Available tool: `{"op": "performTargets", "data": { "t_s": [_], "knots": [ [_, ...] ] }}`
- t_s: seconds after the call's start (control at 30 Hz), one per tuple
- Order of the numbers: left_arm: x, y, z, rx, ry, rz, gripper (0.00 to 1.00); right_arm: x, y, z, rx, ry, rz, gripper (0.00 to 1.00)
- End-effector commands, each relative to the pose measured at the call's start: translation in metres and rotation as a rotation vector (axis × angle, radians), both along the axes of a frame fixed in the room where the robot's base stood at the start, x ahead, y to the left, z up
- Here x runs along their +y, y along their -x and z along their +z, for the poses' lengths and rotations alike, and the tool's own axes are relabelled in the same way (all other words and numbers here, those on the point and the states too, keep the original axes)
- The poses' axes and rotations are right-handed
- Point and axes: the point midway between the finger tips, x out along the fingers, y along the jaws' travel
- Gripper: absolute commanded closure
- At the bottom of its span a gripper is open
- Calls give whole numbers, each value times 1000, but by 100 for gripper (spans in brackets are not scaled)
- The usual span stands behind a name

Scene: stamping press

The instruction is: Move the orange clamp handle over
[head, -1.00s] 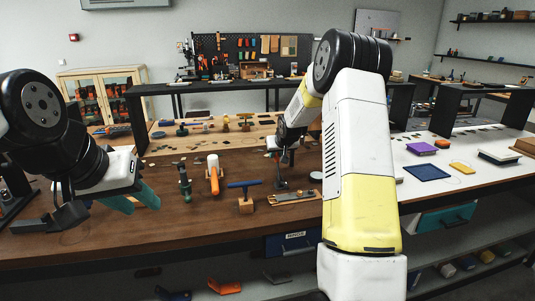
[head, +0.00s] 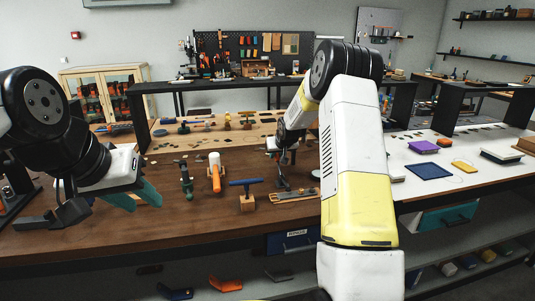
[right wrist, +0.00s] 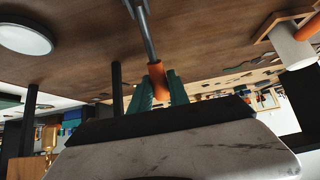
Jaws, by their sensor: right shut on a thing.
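The orange clamp handle (right wrist: 157,80) is at the end of a grey metal rod in the right wrist view. My right gripper (right wrist: 163,86) has its teal fingers shut on either side of it. In the head view this gripper (head: 281,150) is above the clamp's dark metal body (head: 283,178), and my right arm stands beside it. The fingers' grip is too small to make out there. My left gripper (head: 143,203) hangs over the left part of the brown bench, with its teal fingers apart and nothing between them.
A wooden tray (head: 294,196) lies close to the clamp. The bench front is mostly clear.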

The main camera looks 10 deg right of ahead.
Motion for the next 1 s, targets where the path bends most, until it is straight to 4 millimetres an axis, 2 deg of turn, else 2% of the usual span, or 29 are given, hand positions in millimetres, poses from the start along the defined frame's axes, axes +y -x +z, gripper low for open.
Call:
{"op": "performTargets", "data": {
  "t_s": [0.27,0.67,1.0],
  "knots": [
    [0,0,0,0,0,0,64,0,-1,-2,1,0,0,100],
    [0,0,0,0,0,0,64,1,-13,-23,1,0,0,100],
    [0,0,0,0,0,0,64,1,-14,-24,1,0,0,100]
  ]
}}
